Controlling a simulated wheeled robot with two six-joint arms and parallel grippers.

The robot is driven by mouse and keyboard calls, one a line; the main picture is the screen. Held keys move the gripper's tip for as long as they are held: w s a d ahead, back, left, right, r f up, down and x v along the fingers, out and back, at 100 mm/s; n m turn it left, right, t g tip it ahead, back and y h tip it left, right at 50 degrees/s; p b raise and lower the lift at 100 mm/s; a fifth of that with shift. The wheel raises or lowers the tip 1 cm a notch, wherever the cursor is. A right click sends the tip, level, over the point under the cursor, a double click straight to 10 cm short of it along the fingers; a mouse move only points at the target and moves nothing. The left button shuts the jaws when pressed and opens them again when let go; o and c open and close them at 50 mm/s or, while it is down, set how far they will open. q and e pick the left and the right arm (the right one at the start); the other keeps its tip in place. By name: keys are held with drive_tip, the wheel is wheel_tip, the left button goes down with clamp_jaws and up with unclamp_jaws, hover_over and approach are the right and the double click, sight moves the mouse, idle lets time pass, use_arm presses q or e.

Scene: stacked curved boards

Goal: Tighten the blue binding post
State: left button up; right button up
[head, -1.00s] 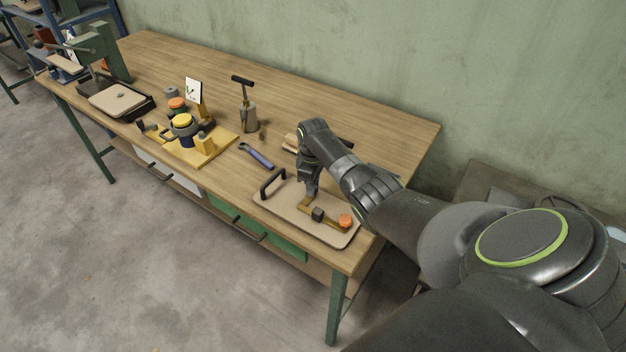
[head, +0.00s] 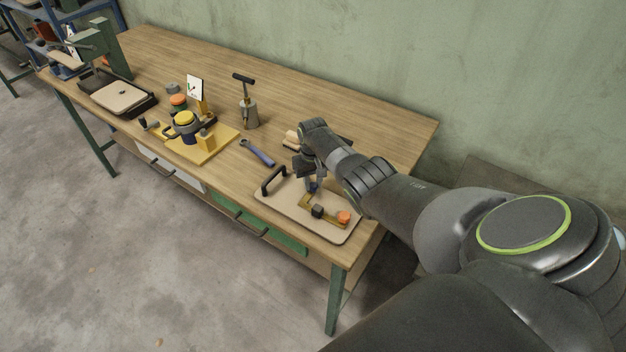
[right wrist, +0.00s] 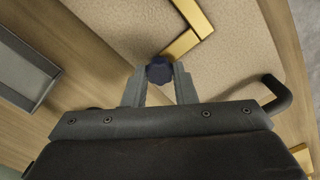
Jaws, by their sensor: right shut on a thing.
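The blue binding post (right wrist: 159,70) is a small dark blue lobed knob between the fingertips of my right gripper (right wrist: 159,80) in the right wrist view. The fingers are shut on it. In the head view the post (head: 313,187) is a small blue spot under my right gripper (head: 312,184), by the end of a brass strip (head: 307,200) on a beige board (head: 285,211). The gripper points down, and partly hides the post. I cannot tell how far the post is screwed in. My left gripper is not in view.
On the board stand a black handle (head: 273,180), a dark block (head: 317,211) and an orange knob (head: 344,217). Further left are a grey pump-like tool (head: 248,115) and a yellow base (head: 220,146) with parts. The table's back right is clear.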

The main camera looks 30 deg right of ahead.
sight(313, 184)
drive_tip(key=shift+m, duration=0.5)
drive_tip(key=o, duration=1)
drive_tip(key=shift+r, duration=0.15)
drive_tip(key=shift+r, duration=0.25)
wheel_tip(313, 184, up, 6)
drive_tip(key=shift+f+p, duration=0.1)
drive_tip(key=shift+p, duration=0.5)
wheel_tip(313, 184, up, 11)
drive_tip(key=b, duration=0.2)
